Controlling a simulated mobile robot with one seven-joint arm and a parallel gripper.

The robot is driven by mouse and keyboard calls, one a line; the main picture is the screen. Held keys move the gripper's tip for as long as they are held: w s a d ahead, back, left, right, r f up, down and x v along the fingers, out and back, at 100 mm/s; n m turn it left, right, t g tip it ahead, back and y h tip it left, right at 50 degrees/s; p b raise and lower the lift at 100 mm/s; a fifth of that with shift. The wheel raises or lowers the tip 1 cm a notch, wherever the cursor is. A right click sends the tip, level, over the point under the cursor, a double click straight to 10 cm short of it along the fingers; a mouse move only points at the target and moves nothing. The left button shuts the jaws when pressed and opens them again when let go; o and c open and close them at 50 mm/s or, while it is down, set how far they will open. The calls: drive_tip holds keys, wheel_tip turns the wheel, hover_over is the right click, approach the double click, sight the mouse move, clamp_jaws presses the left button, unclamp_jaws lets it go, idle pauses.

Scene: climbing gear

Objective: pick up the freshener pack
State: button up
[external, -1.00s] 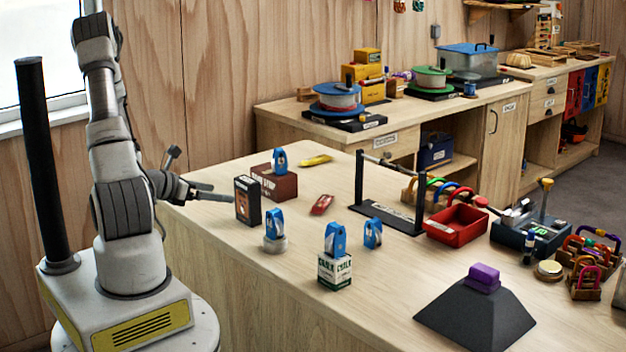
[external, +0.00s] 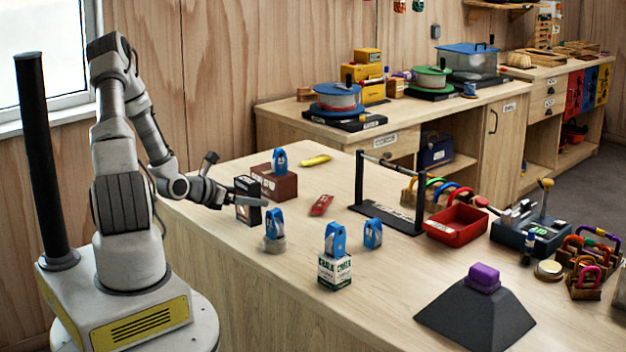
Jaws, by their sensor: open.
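No label that I can read names the freshener pack. A small red packet (external: 321,205) lies on the table near its middle and may be it. A dark upright box (external: 247,214) stands nearer my arm, partly hidden behind my gripper. My gripper (external: 262,200) is open at the height of this box's upper part, to the left of the red packet and apart from it. I see nothing held. From this view I cannot tell whether a finger touches the dark box.
Blue devices stand on a grey round base (external: 275,245), a chalk box (external: 334,272), a brown box (external: 274,183) and the bare table. A yellow item (external: 316,160) lies behind. A black bar stand (external: 389,215) and red tray (external: 457,228) are to the right.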

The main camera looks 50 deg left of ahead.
drive_tip(key=c, duration=1.2)
drive_tip(key=shift+o, duration=0.2)
drive_tip(key=shift+r, duration=0.1)
